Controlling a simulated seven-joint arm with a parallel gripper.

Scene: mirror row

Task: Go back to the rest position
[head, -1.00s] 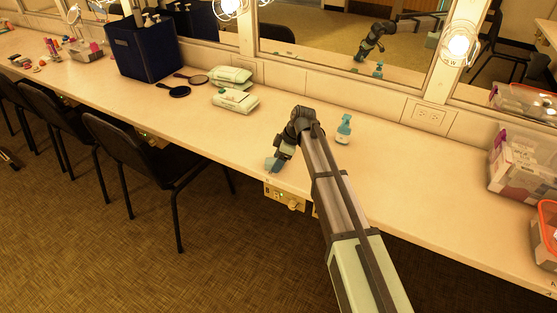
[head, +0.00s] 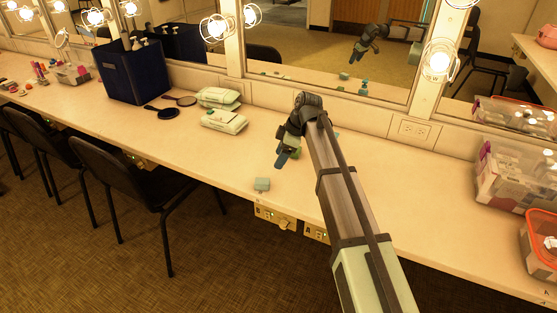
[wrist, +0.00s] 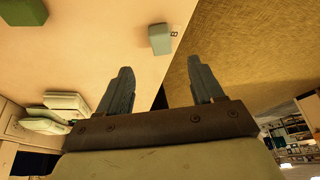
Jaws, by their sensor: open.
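My gripper (head: 281,162) is raised above the counter near its front edge, with its fingers pointing down. In the wrist view my gripper (wrist: 160,68) has its two fingers spread wide with nothing between them. A small pale teal block (head: 262,184) stands alone on the counter by the front edge, below and apart from the fingers. The block also shows in the wrist view (wrist: 160,38), beyond the fingertips. The long white counter (head: 400,190) runs under my arm. The teal bottle is mostly hidden behind my arm in the head view; its reflection shows in the mirror (head: 364,88).
Two wipe packs (head: 224,121), a black hand mirror (head: 162,112) and a dark blue bin (head: 133,72) stand to the left. Clear boxes (head: 510,183) stand at the right. A wall mirror (head: 310,65) rises behind. Black chairs (head: 150,190) line the front.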

